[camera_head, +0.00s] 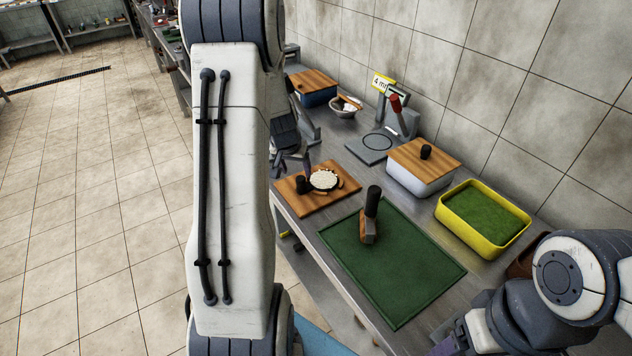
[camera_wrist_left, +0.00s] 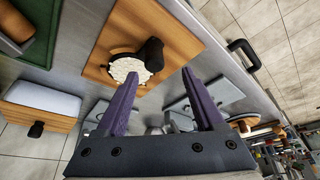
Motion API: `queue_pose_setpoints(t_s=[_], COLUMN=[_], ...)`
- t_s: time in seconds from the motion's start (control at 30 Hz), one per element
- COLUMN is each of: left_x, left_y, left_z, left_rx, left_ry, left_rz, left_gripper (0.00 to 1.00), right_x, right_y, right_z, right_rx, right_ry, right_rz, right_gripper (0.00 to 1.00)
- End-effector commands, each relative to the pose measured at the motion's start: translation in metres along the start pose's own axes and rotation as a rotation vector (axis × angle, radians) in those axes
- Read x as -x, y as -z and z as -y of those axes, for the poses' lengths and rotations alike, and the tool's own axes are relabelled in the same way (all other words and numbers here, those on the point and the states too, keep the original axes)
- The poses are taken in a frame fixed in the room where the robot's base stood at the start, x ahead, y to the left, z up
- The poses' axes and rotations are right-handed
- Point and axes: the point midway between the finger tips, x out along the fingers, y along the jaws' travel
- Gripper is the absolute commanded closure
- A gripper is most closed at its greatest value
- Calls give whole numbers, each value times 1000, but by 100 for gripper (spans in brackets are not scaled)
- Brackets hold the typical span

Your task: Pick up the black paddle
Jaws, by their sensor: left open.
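A black paddle (camera_head: 303,184) with an upright black handle lies on a wooden board (camera_head: 290,198) and has a white round piece (camera_head: 323,179) on it. The handle also shows in the left wrist view (camera_wrist_left: 153,54), just beyond the fingertips. My left gripper (camera_wrist_left: 160,75) is open and empty, its purple fingers pointing towards the paddle and board. My right gripper (camera_head: 445,345) is mostly cut off at the bottom edge; only a bit of purple finger shows.
A black-handled tool with a wooden block (camera_head: 370,225) stands on a green mat (camera_head: 410,270). A yellow bin (camera_head: 470,232), a white box with wooden lid (camera_head: 420,178), a grey press (camera_head: 375,147), a bowl (camera_head: 345,108) and a blue box (camera_head: 320,97) line the wall side.

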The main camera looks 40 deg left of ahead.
Motion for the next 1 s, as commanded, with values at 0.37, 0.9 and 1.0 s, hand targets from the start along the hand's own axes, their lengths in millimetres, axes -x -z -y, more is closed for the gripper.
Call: queue_pose_setpoints(t_s=[0.37,0.9,1.0], left_x=[-48,-51,-51], left_y=[-2,-2,-1], left_z=[-8,-8,-8], left_rx=[-1,-1,0], left_ry=[-1,-1,-1], left_rz=[1,0,-1], left_gripper=[30,100,100], right_x=[0,0,0], right_y=[0,0,0], right_z=[0,0,0], right_rx=[0,0,0], right_ry=[0,0,0], right_rz=[0,0,0], right_gripper=[28,28,28])
